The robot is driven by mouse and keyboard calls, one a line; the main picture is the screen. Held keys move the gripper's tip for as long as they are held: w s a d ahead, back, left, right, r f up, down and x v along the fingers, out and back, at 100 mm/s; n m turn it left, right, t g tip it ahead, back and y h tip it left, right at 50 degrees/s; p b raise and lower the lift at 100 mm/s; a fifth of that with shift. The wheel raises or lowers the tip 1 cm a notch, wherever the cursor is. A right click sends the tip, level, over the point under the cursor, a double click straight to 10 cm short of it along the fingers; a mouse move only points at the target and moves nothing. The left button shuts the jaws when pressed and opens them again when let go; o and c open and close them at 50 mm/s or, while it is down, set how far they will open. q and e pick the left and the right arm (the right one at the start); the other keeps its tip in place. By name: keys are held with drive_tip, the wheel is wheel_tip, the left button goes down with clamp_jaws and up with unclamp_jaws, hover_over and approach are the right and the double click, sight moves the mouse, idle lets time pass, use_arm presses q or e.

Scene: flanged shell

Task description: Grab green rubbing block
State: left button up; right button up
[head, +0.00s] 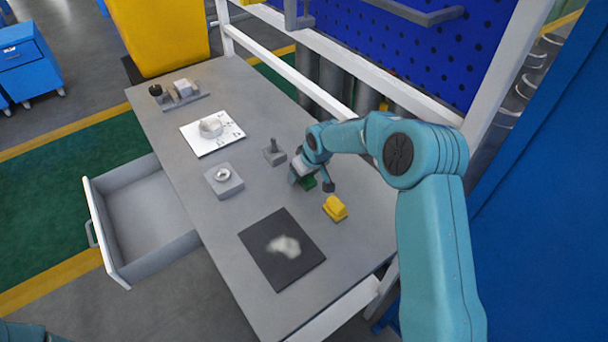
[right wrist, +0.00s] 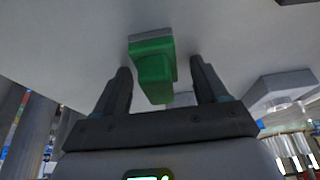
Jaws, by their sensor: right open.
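The green rubbing block (right wrist: 154,66) is in the right wrist view, on the grey table top, with a raised green grip on a wider base. My right gripper (right wrist: 162,80) is open, with one finger on each side of the block's grip and a visible gap on both sides.
A yellow block (head: 335,208) stands close by, nearer the front. A black mat (head: 262,262) with a pale smear, a grey block with a ring (head: 224,180), a small grey post piece (head: 274,152) and a white sheet (head: 200,145) lie around. A drawer (head: 140,262) is open at left.

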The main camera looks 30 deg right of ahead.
drive_tip(key=shift+s+d+r, duration=0.15)
drive_tip(key=shift+s+r, duration=0.15)
drive_tip(key=shift+s, duration=0.2)
drive_tip(key=shift+s+r, duration=0.1)
drive_tip(key=shift+s, duration=0.05)
drive_tip(key=c, duration=0.3)
drive_tip(key=shift+w+f, duration=0.3)
drive_tip(key=shift+w, duration=0.1)
drive_tip(key=c, duration=0.9)
drive_tip(key=shift+s+r, duration=0.2)
